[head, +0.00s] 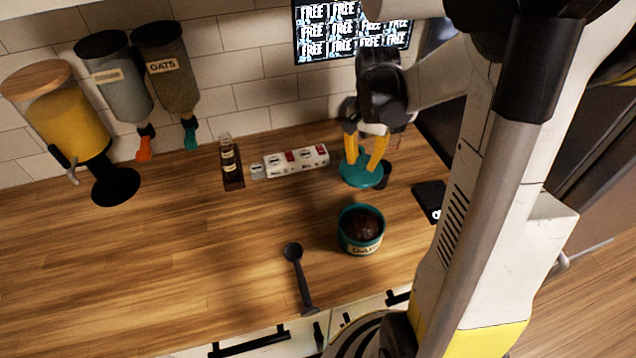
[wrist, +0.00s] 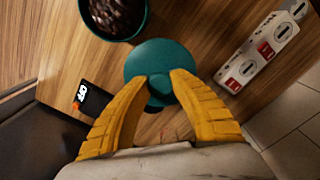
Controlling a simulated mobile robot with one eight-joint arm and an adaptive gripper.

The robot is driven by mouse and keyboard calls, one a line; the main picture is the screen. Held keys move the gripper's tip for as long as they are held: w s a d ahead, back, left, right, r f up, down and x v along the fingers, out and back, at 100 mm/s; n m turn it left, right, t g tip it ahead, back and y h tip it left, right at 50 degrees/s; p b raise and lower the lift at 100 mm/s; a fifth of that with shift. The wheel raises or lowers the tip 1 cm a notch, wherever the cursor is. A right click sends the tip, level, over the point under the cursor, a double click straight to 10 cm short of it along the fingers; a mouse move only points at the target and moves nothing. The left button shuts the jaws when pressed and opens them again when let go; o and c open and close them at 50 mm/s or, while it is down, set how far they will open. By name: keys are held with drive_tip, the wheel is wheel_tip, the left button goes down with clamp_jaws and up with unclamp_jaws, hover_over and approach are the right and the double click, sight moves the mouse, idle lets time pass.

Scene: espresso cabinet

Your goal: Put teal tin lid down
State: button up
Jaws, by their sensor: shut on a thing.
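The teal tin lid (head: 361,173) is a round disc at the back right of the wooden counter, and it also shows in the wrist view (wrist: 150,56). My gripper (head: 364,163) has its yellow fingers shut on the lid's knob (wrist: 159,85). The lid looks level and close to the counter; I cannot tell whether it touches. The open teal tin (head: 361,231), with dark contents and a label, stands apart from the lid, nearer the front. The tin also shows at the top of the wrist view (wrist: 139,28).
A white power strip (head: 297,160) and a dark bottle (head: 231,164) lie or stand left of the lid. A black scoop (head: 298,276) lies near the front edge. A black card-like item (head: 429,199) is at right. Dispensers (head: 60,112) stand at left. The left counter is clear.

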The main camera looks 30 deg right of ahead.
drive_tip(key=w+a+f, duration=0.2)
drive_tip(key=w+a+f+b, duration=0.1)
drive_tip(key=w+a+f, duration=0.1)
drive_tip(key=a, duration=0.1)
drive_tip(key=w+a+f+b, duration=0.1)
drive_tip(key=a+f, duration=0.1)
drive_tip(key=a, duration=0.1)
drive_tip(key=shift+w, duration=0.4)
wheel_tip(320, 180, down, 4)
drive_tip(key=shift+w+f+b, duration=0.1)
drive_tip(key=shift+f+b, duration=0.05)
drive_tip(key=shift+b, duration=0.7)
drive_tip(key=o, duration=0.9)
